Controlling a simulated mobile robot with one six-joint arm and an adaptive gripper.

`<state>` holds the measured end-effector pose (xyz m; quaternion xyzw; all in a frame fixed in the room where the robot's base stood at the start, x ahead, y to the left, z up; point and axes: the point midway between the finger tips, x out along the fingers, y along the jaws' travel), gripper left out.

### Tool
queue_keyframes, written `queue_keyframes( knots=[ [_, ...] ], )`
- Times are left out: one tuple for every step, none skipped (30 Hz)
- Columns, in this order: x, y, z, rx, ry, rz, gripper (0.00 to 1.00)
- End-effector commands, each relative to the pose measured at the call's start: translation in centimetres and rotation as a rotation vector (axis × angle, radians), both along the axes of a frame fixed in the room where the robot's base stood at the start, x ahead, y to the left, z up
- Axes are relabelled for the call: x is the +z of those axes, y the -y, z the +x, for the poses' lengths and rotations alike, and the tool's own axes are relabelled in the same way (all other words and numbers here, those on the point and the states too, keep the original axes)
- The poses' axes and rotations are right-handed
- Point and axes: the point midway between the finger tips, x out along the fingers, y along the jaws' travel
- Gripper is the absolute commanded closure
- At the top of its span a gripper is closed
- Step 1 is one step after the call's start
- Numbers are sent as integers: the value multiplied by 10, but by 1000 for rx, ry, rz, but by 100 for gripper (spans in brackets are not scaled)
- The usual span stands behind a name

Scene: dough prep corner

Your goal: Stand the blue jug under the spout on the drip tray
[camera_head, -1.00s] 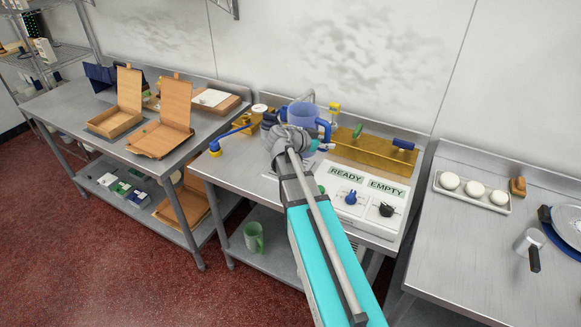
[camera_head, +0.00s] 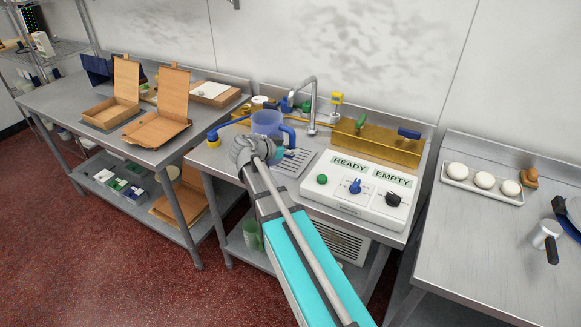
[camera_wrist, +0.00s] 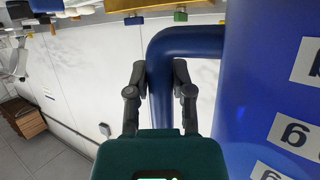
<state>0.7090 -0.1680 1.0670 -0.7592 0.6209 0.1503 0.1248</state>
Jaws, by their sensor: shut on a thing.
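The blue jug (camera_head: 267,124) is upright in the head view, left of the tall silver spout (camera_head: 313,98). Its darker blue handle (camera_head: 291,134) points right. In the wrist view the jug (camera_wrist: 260,70) fills the right side, with white labels on it. My gripper (camera_wrist: 160,90) is shut on the handle (camera_wrist: 185,42), a finger on either side; in the head view my wrist hides part of the jug's lower side. The ribbed drip tray (camera_head: 298,162) lies in the counter below the spout, partly behind my arm. I cannot tell whether the jug's base touches anything.
A white control panel (camera_head: 340,203) reading READY and EMPTY stands right of the tray. A brass box (camera_head: 375,147) with green and blue handles is behind it. A green mug (camera_head: 251,234) is on the shelf below.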

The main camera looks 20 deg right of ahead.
Motion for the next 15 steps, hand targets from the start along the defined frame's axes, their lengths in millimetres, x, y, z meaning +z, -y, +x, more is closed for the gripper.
queue_keyframes(
  knots=[
    [-16,-13,4,15,1,-1,100],
    [-20,-18,6,22,2,-1,100],
    [-25,-26,8,31,2,-1,100],
    [-28,-31,9,37,2,-1,100],
    [-31,-36,11,42,3,-1,100],
    [-34,-41,12,49,3,-1,100],
    [-36,-45,13,53,3,-1,100],
    [-38,-49,14,57,3,-1,100],
    [-40,-53,14,62,3,-1,100],
    [-41,-55,15,63,4,0,100],
    [-41,-56,15,66,4,0,100],
    [-42,-58,15,67,3,-1,100],
    [-42,-59,16,68,3,-1,100],
    [-42,-60,16,69,4,0,100],
    [-42,-60,16,69,4,0,100]
  ],
)
